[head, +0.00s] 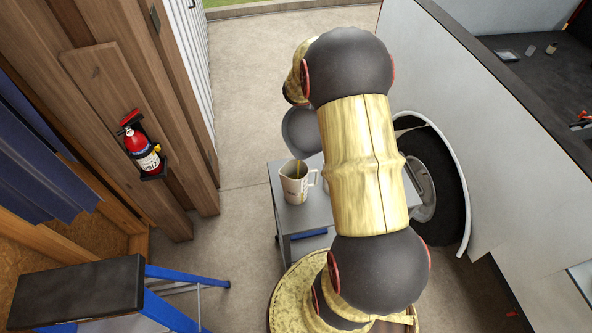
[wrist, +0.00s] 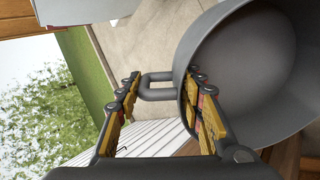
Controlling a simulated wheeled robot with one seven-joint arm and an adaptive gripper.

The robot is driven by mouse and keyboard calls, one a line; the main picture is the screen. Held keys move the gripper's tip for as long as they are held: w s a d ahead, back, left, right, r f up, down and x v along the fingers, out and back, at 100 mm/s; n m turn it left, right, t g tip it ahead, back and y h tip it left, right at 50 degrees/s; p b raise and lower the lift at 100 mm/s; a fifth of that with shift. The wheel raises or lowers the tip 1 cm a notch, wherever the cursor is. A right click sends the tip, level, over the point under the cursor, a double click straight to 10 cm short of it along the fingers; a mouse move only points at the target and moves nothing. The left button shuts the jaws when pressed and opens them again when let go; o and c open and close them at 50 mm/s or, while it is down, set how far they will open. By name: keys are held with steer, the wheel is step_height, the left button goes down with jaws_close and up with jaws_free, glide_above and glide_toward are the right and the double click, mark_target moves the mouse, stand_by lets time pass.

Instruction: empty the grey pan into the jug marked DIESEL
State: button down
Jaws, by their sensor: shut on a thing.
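The grey pan (wrist: 245,75) fills the right of the wrist view. It is tilted, and the part of its inside that shows looks bare. My gripper (wrist: 163,84) is shut on the pan's loop handle. In the head view, part of the pan (head: 301,131) shows left of my arm, above and beyond the jug; my arm hides the gripper. The pale jug (head: 294,185) stands upright on a grey cart (head: 297,219). A thin yellowish line shows at the jug's mouth; I cannot tell if it is liquid. The jug's marking is too small to read.
A vehicle's white side panel (head: 455,100) and wheel (head: 437,185) stand right of the cart. A fire extinguisher (head: 140,148) hangs on the wooden wall at left. A black-topped blue step stool (head: 78,290) stands lower left. Concrete floor left of the cart is clear.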

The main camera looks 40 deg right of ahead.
steer(key=shift+a+r, duration=0.15)
steer(key=shift+a, duration=0.1)
steer(key=shift+d+b, duration=0.1)
steer(key=shift+b, duration=0.25)
steer(key=shift+d, duration=0.1)
